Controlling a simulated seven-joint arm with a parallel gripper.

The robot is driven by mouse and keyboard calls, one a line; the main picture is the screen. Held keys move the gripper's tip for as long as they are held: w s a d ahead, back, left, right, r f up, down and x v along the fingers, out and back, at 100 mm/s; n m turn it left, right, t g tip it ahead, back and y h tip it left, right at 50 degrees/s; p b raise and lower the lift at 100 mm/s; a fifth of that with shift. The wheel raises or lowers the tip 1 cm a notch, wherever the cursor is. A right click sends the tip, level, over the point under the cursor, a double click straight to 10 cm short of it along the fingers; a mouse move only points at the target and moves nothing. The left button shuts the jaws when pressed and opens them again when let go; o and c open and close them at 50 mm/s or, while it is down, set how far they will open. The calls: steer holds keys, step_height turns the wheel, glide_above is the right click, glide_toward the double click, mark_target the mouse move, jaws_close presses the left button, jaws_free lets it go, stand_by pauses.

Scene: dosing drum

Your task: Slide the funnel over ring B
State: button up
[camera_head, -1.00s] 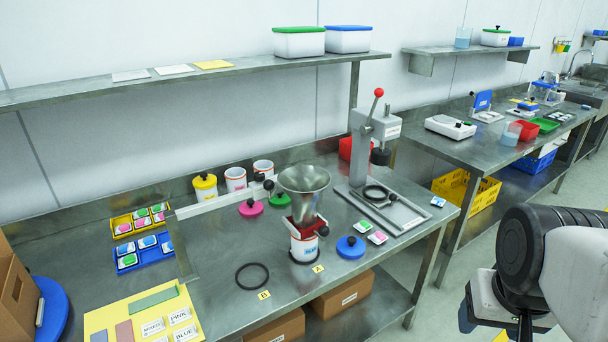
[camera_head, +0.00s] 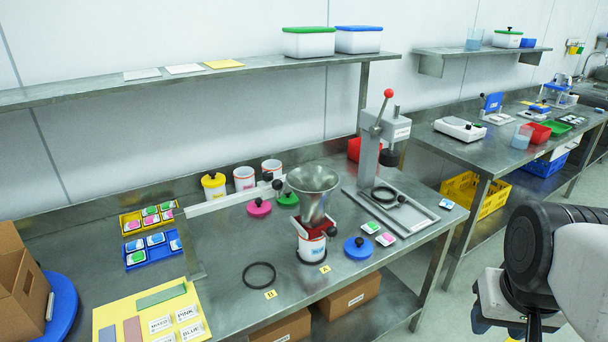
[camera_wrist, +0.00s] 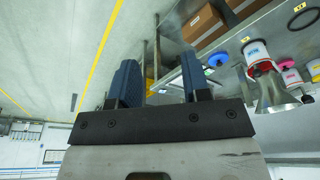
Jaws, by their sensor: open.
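The metal funnel (camera_head: 315,188) sits with its red-framed slide base on a white canister with a blue label (camera_head: 312,246), upright at position A (camera_head: 325,269). A black knob shows on the base's right side. Ring B is the black ring (camera_head: 259,275) lying flat and empty on the table, left of the funnel, behind the yellow B label (camera_head: 271,294). My gripper (camera_wrist: 158,82) is open and empty in the wrist view, well away from the table. In the wrist view the funnel (camera_wrist: 271,92) appears tilted at the right. In the head view my fingertips are not clearly shown.
A blue lid (camera_head: 357,248) lies right of the canister. Pink (camera_head: 259,208) and green (camera_head: 288,199) lids lie behind it. A lever press (camera_head: 378,150) stands at the back right. A yellow mat (camera_head: 150,318) with cards lies at the front left. The table around ring B is clear.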

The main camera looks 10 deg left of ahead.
steer(key=w+a+r+n+g, duration=0.1)
steer(key=w+a+r+n, duration=0.25)
steer(key=w, duration=0.35)
steer(key=w+a+r+n, duration=0.2)
steer(key=w+a+n, duration=0.2)
steer(key=w, duration=0.2)
steer(key=n+h, duration=0.5)
steer(key=n, duration=1.3)
glide_toward(275, 181)
steer(key=w+f, duration=0.1)
steer(key=f, duration=0.1)
steer(key=shift+w+d+g, duration=0.15)
steer(key=shift+d+g, duration=0.25)
steer(key=shift+d, duration=0.05)
steer(key=shift+f, duration=0.1)
steer(key=shift+x, duration=3.85)
jaws_close()
